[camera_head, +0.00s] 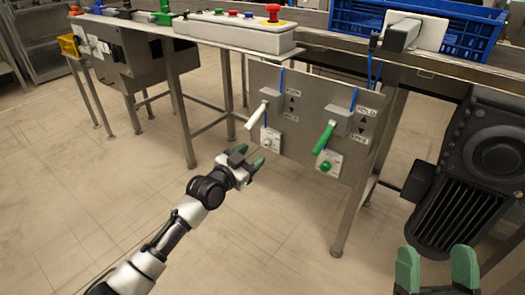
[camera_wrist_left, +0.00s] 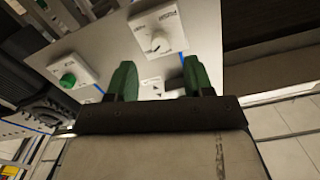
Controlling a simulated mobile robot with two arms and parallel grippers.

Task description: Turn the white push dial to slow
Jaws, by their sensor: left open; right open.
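The white push dial (camera_head: 268,142) is a small round knob on a light plate, low on the left part of the grey metal panel (camera_head: 300,160). In the left wrist view the white dial (camera_wrist_left: 157,43) shows just beyond and between the fingertips, its pointer visible but its setting too small to read. My left gripper (camera_head: 249,157) is open, its green fingers (camera_wrist_left: 158,66) empty and just short of the dial, apparently not touching it. My right gripper (camera_head: 435,256) is open and empty at the bottom right, away from the panel.
A green dial (camera_head: 326,167) sits to the right on the panel. A white lever (camera_head: 256,116) and a green lever (camera_head: 323,138) stick out above the dials. A black motor (camera_head: 478,165) stands at the right. The floor before the panel is clear.

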